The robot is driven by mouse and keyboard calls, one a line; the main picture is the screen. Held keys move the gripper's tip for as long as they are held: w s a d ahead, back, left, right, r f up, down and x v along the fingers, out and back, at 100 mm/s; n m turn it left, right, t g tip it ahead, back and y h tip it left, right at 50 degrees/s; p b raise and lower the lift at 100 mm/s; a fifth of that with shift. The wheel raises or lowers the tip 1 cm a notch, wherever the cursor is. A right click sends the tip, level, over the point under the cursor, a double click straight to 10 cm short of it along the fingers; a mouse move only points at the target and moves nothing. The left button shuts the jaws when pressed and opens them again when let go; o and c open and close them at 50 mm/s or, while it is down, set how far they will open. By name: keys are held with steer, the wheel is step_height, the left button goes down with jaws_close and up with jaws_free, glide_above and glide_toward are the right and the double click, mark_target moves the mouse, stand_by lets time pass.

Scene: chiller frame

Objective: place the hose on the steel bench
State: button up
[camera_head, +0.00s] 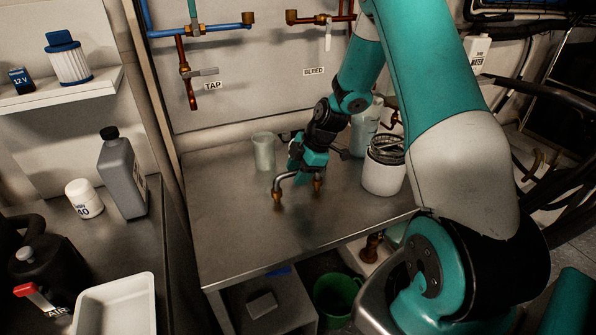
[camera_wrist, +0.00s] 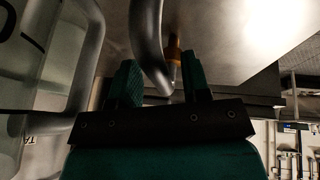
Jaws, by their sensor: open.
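The hose (camera_head: 282,181) is a short grey curved tube with brass ends, at the middle of the steel bench (camera_head: 235,225). Its brass ends point down at the bench top and appear to rest on it. My gripper (camera_head: 304,168) is right above and at the hose's upper bend, low over the bench. In the wrist view, the two fingers (camera_wrist: 160,82) stand apart. The grey hose (camera_wrist: 148,40) comes down between them, with a brass end (camera_wrist: 174,48) behind it. The fingers partly hide the hose in the head view.
A clear cup (camera_head: 263,152) stands left behind my gripper. A white jar (camera_head: 383,172) with things in it stands to the right. Tap and bleed pipes run along the back wall. The bench's front left is clear. A green bucket (camera_head: 336,296) is below.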

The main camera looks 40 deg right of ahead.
steer(key=a+b+v, duration=0.1)
steer(key=v, duration=1.1)
steer(key=s+a+r+m+g, duration=0.15)
steer(key=s+a+r, duration=0.25)
steer(key=a, duration=0.6)
steer(key=s+a+r+m, duration=0.2)
steer(key=s+a+r, duration=0.15)
steer(key=a, duration=0.65)
steer(key=s+a+r+m+g, duration=0.1)
steer(key=s+a+m, duration=0.1)
steer(key=s+a, duration=0.2)
steer(key=s+a+r+m, duration=0.1)
steer(key=s+a, duration=0.4)
steer(key=s, duration=0.5)
steer(key=shift+s+m+g, duration=0.35)
steer(key=shift+s+m, duration=0.05)
steer(key=shift+m, duration=0.45)
steer(key=shift+a+r, duration=0.1)
